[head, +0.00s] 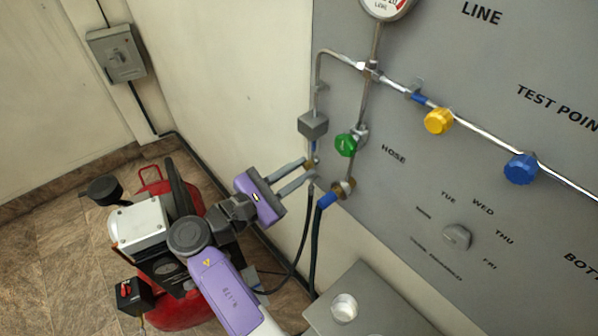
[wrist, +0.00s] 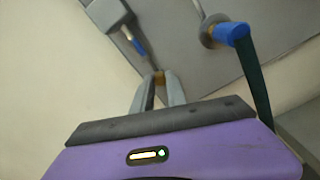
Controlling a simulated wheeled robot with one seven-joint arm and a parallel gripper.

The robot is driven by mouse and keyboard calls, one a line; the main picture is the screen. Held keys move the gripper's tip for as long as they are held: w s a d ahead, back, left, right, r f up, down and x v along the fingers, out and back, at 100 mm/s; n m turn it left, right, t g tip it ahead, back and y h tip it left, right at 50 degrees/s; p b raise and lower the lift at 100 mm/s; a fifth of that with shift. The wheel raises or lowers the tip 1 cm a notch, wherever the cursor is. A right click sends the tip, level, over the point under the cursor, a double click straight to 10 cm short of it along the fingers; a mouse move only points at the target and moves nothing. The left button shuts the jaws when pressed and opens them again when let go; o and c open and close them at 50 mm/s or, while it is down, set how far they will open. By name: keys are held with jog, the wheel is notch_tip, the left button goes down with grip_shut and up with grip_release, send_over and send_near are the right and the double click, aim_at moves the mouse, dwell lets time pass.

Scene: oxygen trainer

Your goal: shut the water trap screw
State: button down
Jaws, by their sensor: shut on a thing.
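The water trap is a grey block (head: 313,125) on a thin pipe at the left edge of the grey panel, and it also shows in the wrist view (wrist: 108,12). Below it is a short blue section, then a small brass screw (wrist: 158,77), which shows between my fingertips in the wrist view. My gripper (head: 311,170) reaches in from the lower left with its fingers shut on this screw. The fingers partly cover the screw in the head view.
A green knob (head: 346,145) and a brass hose fitting with a blue sleeve (head: 327,200) sit close to the right. Dark hoses hang below. A red compressor (head: 180,310) stands on the floor beside my arm. A grey box (head: 370,305) stands at the bottom right.

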jog(key=m+b, duration=0.1)
jog(key=m, duration=0.1)
jog(key=m+b, duration=0.4)
jog(key=m, duration=0.1)
jog(key=shift+f, duration=0.25)
jog(key=m+b, duration=0.6)
jog(key=shift+f+m, duration=0.1)
jog(key=shift+m, duration=0.2)
jog(key=m+b, duration=0.9)
jog(key=b, duration=0.1)
jog(key=shift+b, duration=0.35)
jog(key=shift+s+r, duration=0.1)
jog(key=shift+r, duration=0.1)
jog(key=c, duration=1.3)
grip_release()
jog(key=shift+c, duration=0.2)
jog(key=shift+r, duration=0.1)
